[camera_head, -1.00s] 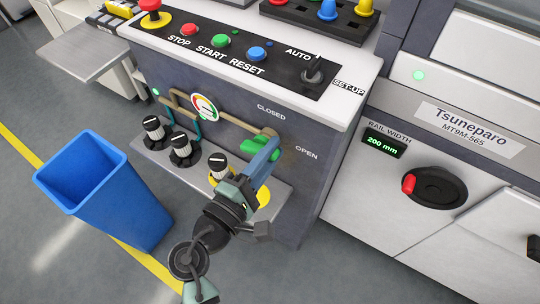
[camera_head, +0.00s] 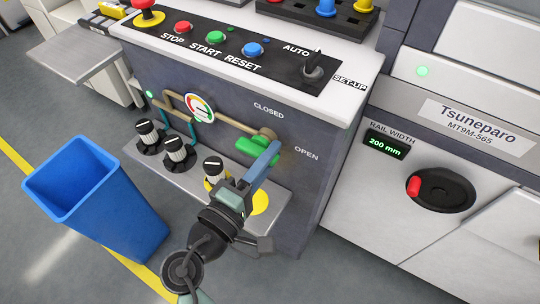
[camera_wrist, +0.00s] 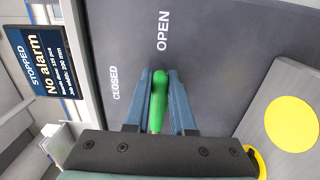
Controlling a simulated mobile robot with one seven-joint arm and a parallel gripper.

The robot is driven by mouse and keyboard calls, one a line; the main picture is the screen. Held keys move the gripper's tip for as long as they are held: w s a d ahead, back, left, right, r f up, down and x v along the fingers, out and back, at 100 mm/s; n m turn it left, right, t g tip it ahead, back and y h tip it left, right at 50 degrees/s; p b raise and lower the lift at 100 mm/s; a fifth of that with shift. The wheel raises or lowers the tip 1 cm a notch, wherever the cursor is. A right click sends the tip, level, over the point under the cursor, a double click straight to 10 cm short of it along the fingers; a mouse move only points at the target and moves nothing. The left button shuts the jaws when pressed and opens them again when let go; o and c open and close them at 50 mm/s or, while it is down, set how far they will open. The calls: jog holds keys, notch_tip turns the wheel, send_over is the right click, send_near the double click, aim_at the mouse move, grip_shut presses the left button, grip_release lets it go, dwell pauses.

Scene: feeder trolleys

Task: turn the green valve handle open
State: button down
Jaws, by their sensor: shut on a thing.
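The green valve handle (camera_head: 250,145) sits on a brass-coloured pipe fitting on the dark front panel, near the printed words CLOSED and OPEN. My gripper (camera_head: 268,158) is shut on the handle, reaching it from below right. The blue fingers hide part of the handle in the head view. In the wrist view the handle (camera_wrist: 158,100) stands between my two fingers (camera_wrist: 160,95), with CLOSED to its left and OPEN above it. The handle's exact angle is hard to read.
A pressure gauge (camera_head: 199,107) sits on the pipe left of the handle. Several black-and-white knobs (camera_head: 176,150) stand on the ledge below, one by a yellow disc. A blue bin (camera_head: 100,210) stands at left. A red-knobbed handwheel (camera_head: 440,190) is at right.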

jog(key=shift+w+a, duration=0.2)
jog(key=shift+a, duration=0.4)
jog(key=c, duration=0.8)
grip_release()
jog(key=shift+w+f, duration=0.1)
jog(key=shift+o, duration=0.2)
jog(key=shift+d, duration=0.15)
jog(key=p+v, duration=0.1)
jog(key=v, duration=1.2)
jog(key=shift+d, duration=0.1)
